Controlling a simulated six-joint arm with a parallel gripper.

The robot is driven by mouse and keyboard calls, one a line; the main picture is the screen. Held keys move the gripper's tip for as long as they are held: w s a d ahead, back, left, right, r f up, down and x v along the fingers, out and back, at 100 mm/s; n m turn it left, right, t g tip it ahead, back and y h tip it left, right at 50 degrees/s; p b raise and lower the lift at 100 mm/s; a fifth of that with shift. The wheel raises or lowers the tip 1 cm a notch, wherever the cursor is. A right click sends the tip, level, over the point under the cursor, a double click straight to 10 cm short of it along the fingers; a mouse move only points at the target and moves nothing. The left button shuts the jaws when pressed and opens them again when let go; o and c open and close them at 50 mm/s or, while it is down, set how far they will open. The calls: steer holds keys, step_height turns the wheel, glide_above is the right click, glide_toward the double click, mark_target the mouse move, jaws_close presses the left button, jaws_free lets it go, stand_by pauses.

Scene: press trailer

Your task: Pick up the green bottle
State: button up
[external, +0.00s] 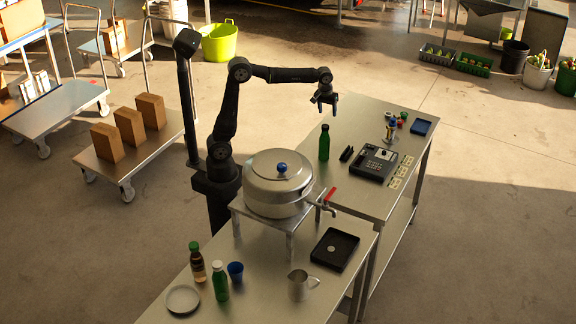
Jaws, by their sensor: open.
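A dark green bottle (324,143) stands upright on the metal table by its left edge, behind the pot. My gripper (328,107) is open and empty, pointing down in the air. In the picture it is just above the bottle's cap; I cannot tell its exact height or depth offset. A second green bottle (220,282), with a pale cap, stands upright on the near table.
A large pot (278,184) with a tap and red handle stands between the bottles. A black device (375,164) and small black object (346,154) lie right of the far bottle.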

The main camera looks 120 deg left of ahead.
steer(key=s+a+f+m+t+y, duration=0.6)
steer(key=s+a+f+y, duration=0.25)
steer(key=a, duration=0.35)
steer(key=s+d+m+t+h, duration=0.25)
steer(key=d+m+t, duration=0.2)
steer(key=d, duration=0.55)
steer(key=s+d+m+t+h, duration=0.2)
steer(key=d+m+t+h, duration=0.3)
steer(key=d, duration=0.6)
steer(key=shift+w+a+r+n+t+y, duration=0.3)
steer(key=shift+w+a, duration=0.55)
steer(key=shift+w, duration=1.85)
steer(key=shift+w+a+t+y, duration=0.1)
steer(key=shift+w+a+y, duration=0.6)
steer(key=shift+w, duration=2)
steer(key=shift+w+a+r+n+t+y, duration=0.2)
steer(key=shift+w+a, duration=0.8)
steer(key=shift+w, duration=1.7)
steer(key=shift+c, duration=0.4)
jaws_close()
